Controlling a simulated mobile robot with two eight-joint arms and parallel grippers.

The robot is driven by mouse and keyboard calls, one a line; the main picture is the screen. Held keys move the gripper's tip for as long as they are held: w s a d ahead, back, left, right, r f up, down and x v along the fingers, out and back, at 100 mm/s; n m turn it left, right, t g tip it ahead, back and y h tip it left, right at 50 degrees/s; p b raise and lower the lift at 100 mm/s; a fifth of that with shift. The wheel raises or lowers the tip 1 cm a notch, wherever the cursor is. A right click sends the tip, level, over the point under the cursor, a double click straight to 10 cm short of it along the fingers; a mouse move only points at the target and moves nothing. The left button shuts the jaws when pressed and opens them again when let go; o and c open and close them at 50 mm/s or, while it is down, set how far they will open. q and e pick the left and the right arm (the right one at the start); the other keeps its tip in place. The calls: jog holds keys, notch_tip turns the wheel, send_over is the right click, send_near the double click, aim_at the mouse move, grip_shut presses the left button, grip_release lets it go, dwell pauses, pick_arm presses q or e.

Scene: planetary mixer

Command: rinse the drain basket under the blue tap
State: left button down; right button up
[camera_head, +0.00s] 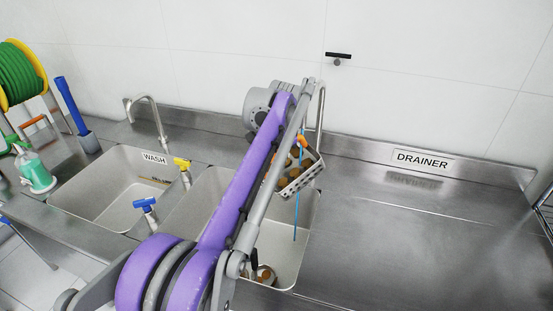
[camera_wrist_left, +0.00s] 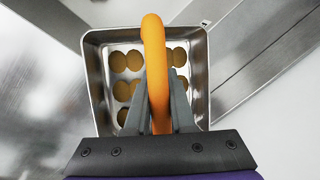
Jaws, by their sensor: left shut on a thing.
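The drain basket (camera_head: 298,181) is a metal box with perforated sides, tilted above the right-hand sink. In the left wrist view (camera_wrist_left: 92,62) it shows several brown round patches inside. My left gripper (camera_wrist_left: 160,118) is shut on its orange handle (camera_wrist_left: 153,50); the arm hides much of this grip in the head view. A thin blue vertical line (camera_head: 296,218), perhaps water, runs at the basket and down into the sink. The blue tap handle (camera_head: 146,204) stands left of my arm, between the sinks. The arched spout (camera_head: 321,100) rises behind the basket. My right gripper is not in view.
The WASH sink (camera_head: 95,195) has a spout (camera_head: 150,105) and a yellow tap handle (camera_head: 182,164). The DRAINER surface (camera_head: 420,240) on the right is clear. A soap bottle (camera_head: 35,172) stands far left.

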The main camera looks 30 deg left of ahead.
pick_arm(q)
jog(key=shift+d, duration=0.1)
dwell(0.4)
jog(key=shift+s+d, duration=0.2)
jog(key=shift+d, duration=0.3)
jog(key=shift+a, duration=0.15)
jog(key=shift+w+a+p, duration=0.2)
jog(key=shift+a+p, duration=0.25)
jog(key=shift+d, duration=0.2)
jog(key=shift+s+d, duration=0.2)
jog(key=shift+d, duration=0.2)
jog(key=shift+a, duration=0.15)
